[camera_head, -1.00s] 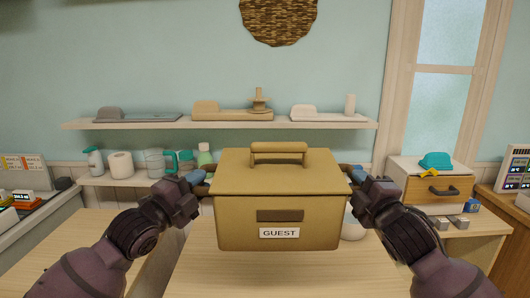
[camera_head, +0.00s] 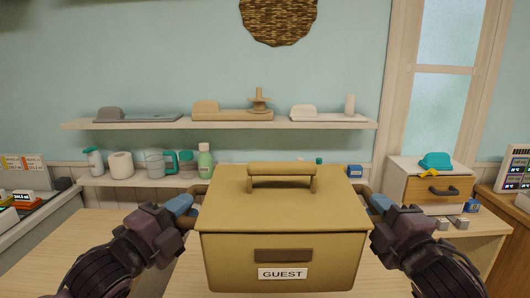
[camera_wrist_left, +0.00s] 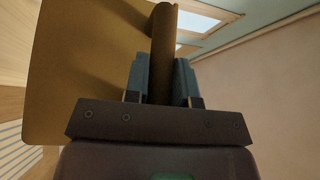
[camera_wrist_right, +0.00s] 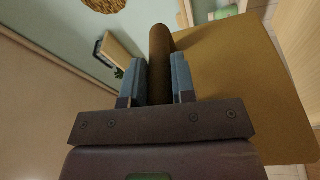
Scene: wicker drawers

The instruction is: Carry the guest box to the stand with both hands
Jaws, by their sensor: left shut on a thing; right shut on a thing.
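The guest box (camera_head: 280,225) is a tan lidded box with a top handle, a brown front pull and a white "GUEST" label. It is held level in front of me. My left gripper (camera_head: 186,205) is shut on the brown side handle at the box's left; the handle (camera_wrist_left: 164,50) shows between the blue fingers in the left wrist view. My right gripper (camera_head: 374,203) is shut on the right side handle; that handle (camera_wrist_right: 160,55) shows between the fingers in the right wrist view. I cannot tell which surface is the stand. The box's underside is hidden.
A wooden table (camera_head: 188,275) lies below and around the box. Behind it, a lower shelf (camera_head: 140,180) holds bottles, a paper roll and jars, and an upper shelf (camera_head: 220,124) holds trays. A small drawer unit (camera_head: 425,192) stands at right, a counter (camera_head: 40,215) at left.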

